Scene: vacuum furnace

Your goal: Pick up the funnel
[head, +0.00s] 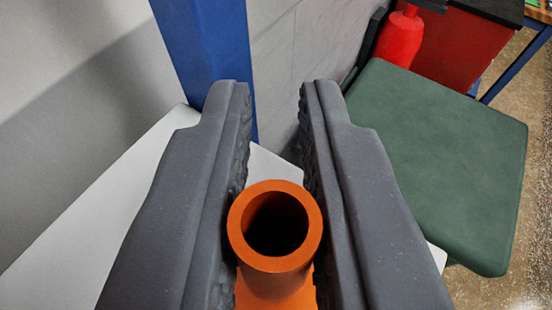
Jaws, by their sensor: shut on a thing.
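The orange funnel (276,272) shows at the lower middle of the head view, with its round open spout end facing me. My gripper (276,95) has its two dark grey fingers on either side of the funnel's tube. The fingers are shut on the tube, with their padded inner faces against its left and right sides. The finger tips reach past the tube and stand apart. The lower part of the funnel runs out of the bottom of the picture, so I cannot tell whether it touches the white surface.
A white surface (110,195) lies below. A blue post (207,50) stands beyond my fingers, by a grey wall (60,90). A green padded seat (440,160) is at right. Behind it are a red bottle-like object (400,38) and a red cabinet (453,48). Speckled floor shows far right.

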